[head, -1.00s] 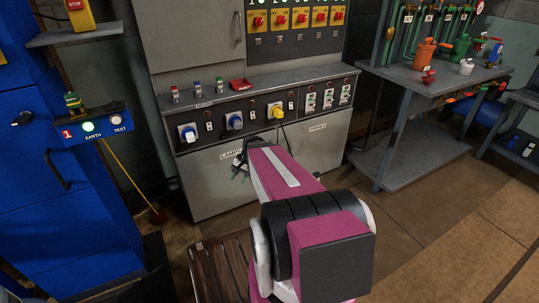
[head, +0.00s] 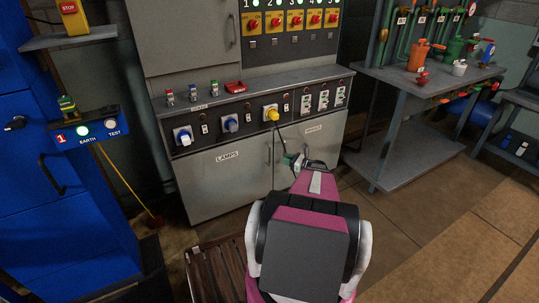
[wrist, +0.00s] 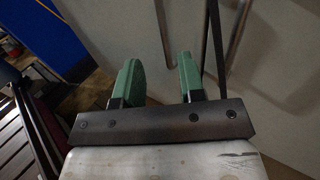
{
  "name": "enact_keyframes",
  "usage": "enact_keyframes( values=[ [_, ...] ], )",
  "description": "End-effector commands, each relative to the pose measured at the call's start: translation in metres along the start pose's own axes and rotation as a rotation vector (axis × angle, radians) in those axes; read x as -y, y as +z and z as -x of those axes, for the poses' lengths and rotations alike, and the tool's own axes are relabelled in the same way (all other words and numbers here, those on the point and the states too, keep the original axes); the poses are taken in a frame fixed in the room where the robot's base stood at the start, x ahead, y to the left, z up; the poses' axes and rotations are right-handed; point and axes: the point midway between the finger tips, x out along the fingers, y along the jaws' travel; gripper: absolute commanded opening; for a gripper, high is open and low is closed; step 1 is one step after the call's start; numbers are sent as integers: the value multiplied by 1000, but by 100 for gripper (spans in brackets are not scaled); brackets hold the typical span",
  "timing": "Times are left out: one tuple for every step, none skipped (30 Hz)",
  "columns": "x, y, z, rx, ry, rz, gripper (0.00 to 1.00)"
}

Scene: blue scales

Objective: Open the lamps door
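The lamps door (head: 222,185) is the grey left door of the low cabinet, marked LAMPS, and looks closed. Its upright bar handle (head: 268,154) is near its right edge. My gripper (head: 292,162) is just right of that handle in the head view, partly hidden by my arm. In the wrist view my gripper (wrist: 160,68) has its two green fingers apart with nothing gripped. The lamps door handle (wrist: 162,35) shows in line with the gap between the fingers; whether it is between them or beyond them I cannot tell.
The cabinet's right door (head: 325,135) adjoins the lamps door, and its handle (wrist: 239,35) shows in the wrist view. A blue cabinet (head: 60,190) stands at the left, a slatted wooden item (head: 215,272) low in front. A grey workbench (head: 415,85) stands right. Floor at right is clear.

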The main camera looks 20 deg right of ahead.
Motion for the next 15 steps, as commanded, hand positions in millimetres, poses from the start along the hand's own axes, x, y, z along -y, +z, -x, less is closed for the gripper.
enact_keyframes(
  values=[
    [3, -1, 2, 9, -8, -9, 36],
    [4, -1, 2, 11, -11, -12, 36],
    [4, -1, 0, 13, -12, -13, 36],
    [4, -1, -3, 13, -12, -14, 36],
    [4, -1, -6, 12, -11, -13, 36],
    [4, -1, -10, 12, -11, -13, 36],
    [4, -1, -15, 12, -11, -12, 36],
    [4, 0, -19, 12, -11, -12, 36],
    [4, 0, -27, 12, -9, -12, 36],
    [4, 0, -32, 12, -9, -12, 36],
    [4, 0, -38, 12, -9, -11, 36],
    [4, -1, -45, 11, -9, -11, 36],
    [4, -1, -51, 11, -9, -11, 36],
    [4, 0, -56, 11, -8, -11, 36],
    [4, 0, -63, 11, -9, -11, 36]
  ],
)
